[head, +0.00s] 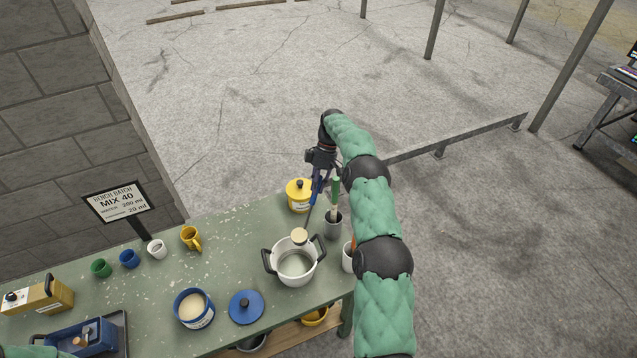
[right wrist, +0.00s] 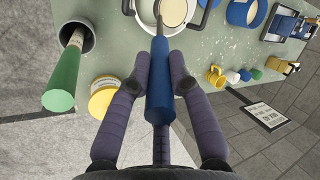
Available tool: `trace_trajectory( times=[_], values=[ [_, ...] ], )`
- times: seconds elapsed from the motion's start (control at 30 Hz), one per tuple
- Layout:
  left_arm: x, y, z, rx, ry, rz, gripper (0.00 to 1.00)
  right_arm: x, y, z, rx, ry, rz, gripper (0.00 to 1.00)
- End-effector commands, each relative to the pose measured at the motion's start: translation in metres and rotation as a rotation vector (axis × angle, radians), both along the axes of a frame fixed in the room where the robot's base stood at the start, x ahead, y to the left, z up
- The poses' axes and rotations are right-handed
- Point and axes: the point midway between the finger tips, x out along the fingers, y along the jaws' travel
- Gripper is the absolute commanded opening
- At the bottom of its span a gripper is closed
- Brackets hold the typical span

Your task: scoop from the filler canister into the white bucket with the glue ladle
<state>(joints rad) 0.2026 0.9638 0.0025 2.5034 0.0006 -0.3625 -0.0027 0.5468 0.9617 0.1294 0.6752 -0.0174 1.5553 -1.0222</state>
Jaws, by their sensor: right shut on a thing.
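My right gripper (head: 319,172) is shut on the blue handle of the glue ladle (head: 315,192); the grip also shows in the right wrist view, with the blue handle (right wrist: 159,100) between the fingers. The ladle's bowl (head: 299,236) holds cream-coloured filler and is over the far rim of the white bucket (head: 296,281). The bucket has two black handles and a pale inside. The open blue filler canister (head: 194,323), with cream filler in it, stands to the bucket's left. Its blue lid (head: 246,306) appears to lie between them. My left gripper is out of view.
A yellow-lidded canister (head: 299,196) stands behind the bucket. A grey cup (head: 333,229) with a green-handled tool and a white cup (head: 348,258) stand at its right, near the bench edge. Small cups and a mix sign (head: 117,202) are at the left.

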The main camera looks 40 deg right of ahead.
Motion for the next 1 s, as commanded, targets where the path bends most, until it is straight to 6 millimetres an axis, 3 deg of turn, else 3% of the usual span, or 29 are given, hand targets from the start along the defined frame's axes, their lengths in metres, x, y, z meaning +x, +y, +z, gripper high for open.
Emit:
trace_trajectory(
  times=[1.0],
  values=[
    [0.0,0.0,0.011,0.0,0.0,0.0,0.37,-0.017,0.058,0.008,-0.299,-0.082,0.005,0.0]
  ],
)
